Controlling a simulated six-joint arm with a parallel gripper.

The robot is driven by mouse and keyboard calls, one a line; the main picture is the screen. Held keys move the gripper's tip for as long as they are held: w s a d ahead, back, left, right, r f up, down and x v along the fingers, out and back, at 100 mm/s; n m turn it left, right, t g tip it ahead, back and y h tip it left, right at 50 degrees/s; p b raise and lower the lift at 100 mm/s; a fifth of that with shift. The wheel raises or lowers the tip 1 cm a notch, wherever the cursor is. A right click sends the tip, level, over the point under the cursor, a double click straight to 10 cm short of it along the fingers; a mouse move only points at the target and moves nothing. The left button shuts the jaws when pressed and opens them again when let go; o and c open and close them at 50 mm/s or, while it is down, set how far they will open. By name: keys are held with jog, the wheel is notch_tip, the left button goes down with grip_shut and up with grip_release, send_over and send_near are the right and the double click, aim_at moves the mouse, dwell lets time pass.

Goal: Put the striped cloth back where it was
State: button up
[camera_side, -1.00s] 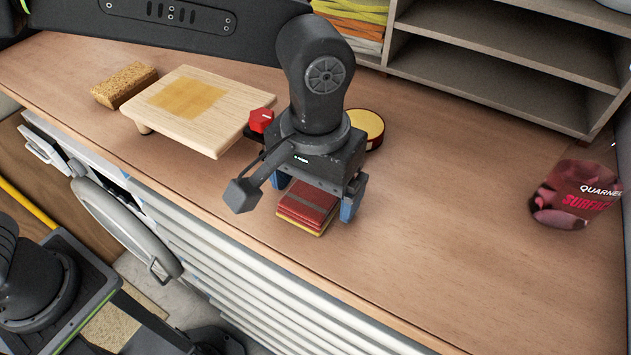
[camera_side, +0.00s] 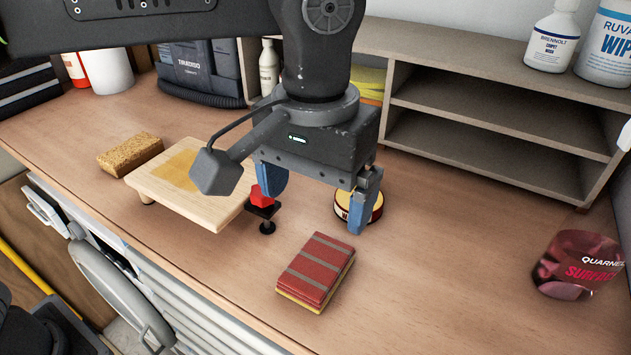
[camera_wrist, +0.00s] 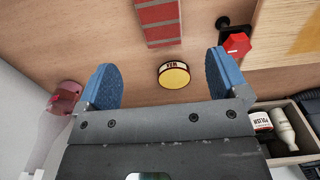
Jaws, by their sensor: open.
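The striped cloth (camera_side: 316,270) is a folded red stack with grey stripes and a yellow underside. It lies flat on the wooden worktop near the front edge. It also shows at the top of the wrist view (camera_wrist: 159,20). My gripper (camera_side: 312,212) is open and empty, raised above the worktop and behind the cloth. Its two blue fingers stand wide apart in the wrist view (camera_wrist: 162,78), with the cloth beyond them and touching neither.
A round yellow-topped tin (camera_side: 358,206) stands behind the cloth. A red knob on a black stand (camera_side: 262,200) is beside the wooden board (camera_side: 200,208). An open shelf (camera_side: 480,112) stands behind.

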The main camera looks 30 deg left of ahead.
jog(key=shift+r, duration=0.4)
jog(key=shift+a, duration=0.15)
jog(key=s+a+f+t, duration=0.1)
jog(key=s+a+t, duration=0.1)
jog(key=a, duration=0.9)
jog(key=s+a+f+t, duration=0.1)
jog(key=s+a+t, duration=0.15)
jog(key=a, duration=0.95)
jog(key=s+a+f+t, duration=0.1)
jog(key=s+a+f, duration=0.4)
jog(key=shift+a+f, duration=0.2)
